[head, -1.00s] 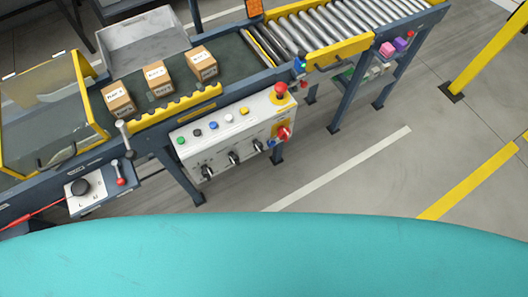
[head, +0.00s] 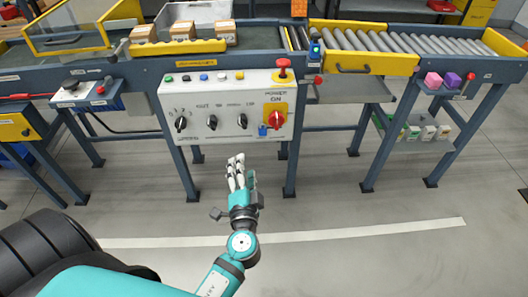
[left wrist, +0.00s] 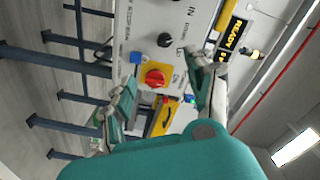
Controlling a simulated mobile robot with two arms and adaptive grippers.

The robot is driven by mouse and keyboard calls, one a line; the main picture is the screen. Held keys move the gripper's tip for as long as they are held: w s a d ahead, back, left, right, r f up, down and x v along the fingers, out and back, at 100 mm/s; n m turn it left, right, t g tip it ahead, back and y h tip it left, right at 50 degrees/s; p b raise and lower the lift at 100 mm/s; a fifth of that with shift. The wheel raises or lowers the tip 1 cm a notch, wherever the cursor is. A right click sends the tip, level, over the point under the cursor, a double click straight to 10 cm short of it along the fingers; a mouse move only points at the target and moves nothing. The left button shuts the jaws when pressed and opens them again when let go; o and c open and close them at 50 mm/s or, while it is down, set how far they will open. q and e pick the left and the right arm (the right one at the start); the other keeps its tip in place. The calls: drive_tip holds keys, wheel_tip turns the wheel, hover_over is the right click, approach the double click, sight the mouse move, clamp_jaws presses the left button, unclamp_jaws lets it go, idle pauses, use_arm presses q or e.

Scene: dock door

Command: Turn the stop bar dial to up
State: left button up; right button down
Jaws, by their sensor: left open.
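The white control panel (head: 205,140) on the conveyor's front carries three black dials: left (head: 181,124), middle (head: 213,122) and right (head: 242,121). Their labels are too small to tell for sure which is the stop bar dial. My left gripper (head: 237,166) is open and empty, just below the panel's lower edge in the picture, touching no dial. In the left wrist view the open fingers (left wrist: 163,88) frame the red power knob (left wrist: 155,77), with a black dial (left wrist: 164,40) beyond it. My right gripper is not in view.
A red emergency button (head: 283,73) tops the panel's right end, above the red power knob (head: 277,118). A row of small coloured buttons (head: 204,77) runs along the top. Boxes (head: 183,31) sit on the belt behind. Blue-grey legs stand below; the floor in front is open.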

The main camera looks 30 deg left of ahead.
use_arm(q)
drive_tip(key=p, duration=0.2)
approach(243, 126)
drive_tip(key=x, duration=0.9)
drive_tip(key=shift+w+a, duration=0.15)
drive_tip(key=shift+w, duration=0.15)
drive_tip(key=shift+w+a, duration=0.25)
drive_tip(key=shift+w, duration=0.1)
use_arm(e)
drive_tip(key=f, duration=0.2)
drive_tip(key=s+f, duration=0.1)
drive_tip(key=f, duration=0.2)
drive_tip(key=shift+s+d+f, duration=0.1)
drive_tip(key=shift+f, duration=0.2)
use_arm(q)
clamp_jaws()
